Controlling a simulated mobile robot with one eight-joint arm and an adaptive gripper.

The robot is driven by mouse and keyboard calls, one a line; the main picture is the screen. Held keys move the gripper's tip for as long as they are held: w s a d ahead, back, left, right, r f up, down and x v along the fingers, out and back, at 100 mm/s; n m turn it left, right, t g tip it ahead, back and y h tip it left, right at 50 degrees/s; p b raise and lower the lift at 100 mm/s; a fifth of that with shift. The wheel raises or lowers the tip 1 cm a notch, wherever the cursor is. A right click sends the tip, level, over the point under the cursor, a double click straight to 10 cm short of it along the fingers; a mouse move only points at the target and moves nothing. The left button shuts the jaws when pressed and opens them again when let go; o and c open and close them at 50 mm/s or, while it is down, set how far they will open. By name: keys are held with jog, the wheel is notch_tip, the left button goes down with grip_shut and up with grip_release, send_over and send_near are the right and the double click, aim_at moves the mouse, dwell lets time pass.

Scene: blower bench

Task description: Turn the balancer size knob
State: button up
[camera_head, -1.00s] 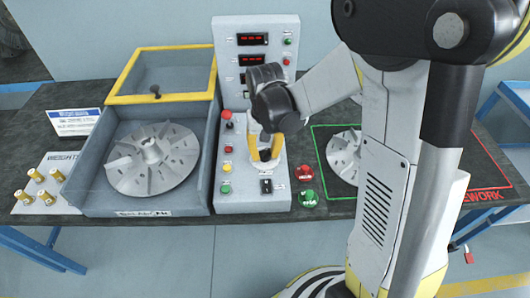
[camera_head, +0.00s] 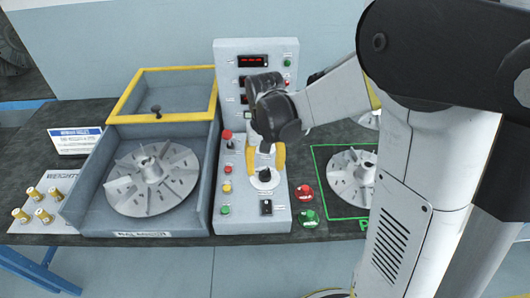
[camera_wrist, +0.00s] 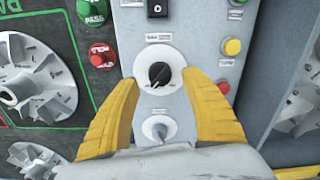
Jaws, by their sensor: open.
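The black rotary knob with a white pointer mark sits on a round white dial on the grey control panel, in the head view (camera_head: 265,175) and the wrist view (camera_wrist: 159,74). Its label is too small to read, so I cannot tell whether it is the size knob. A smaller grey pointed knob (camera_wrist: 158,130) lies on the panel between my fingers in the wrist view; my gripper hides it in the head view. My gripper (camera_head: 266,160) is open and empty, with yellow fingers. In the wrist view my fingertips (camera_wrist: 161,80) flank the black knob's dial; contact is not clear.
A black rocker switch (camera_head: 266,207) and red (camera_head: 305,192) and green (camera_head: 309,218) buttons are close by. Red, yellow and green buttons line the panel's left. The balancer tray (camera_head: 205,205) holds a finned rotor (camera_head: 152,180). Another rotor (camera_head: 352,178) lies right.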

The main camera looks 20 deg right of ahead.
aim_at(265, 171)
notch_tip(265, 171, up, 9)
dwell(0.6)
jog(key=s+r+n+t, duration=0.1)
jog(key=s+r+t, duration=0.2)
jog(key=s+t, duration=0.4)
jog(key=s, duration=0.6)
jog(key=shift+r+n, duration=0.2)
jog(key=shift+n, duration=0.2)
jog(key=shift+w, duration=0.1)
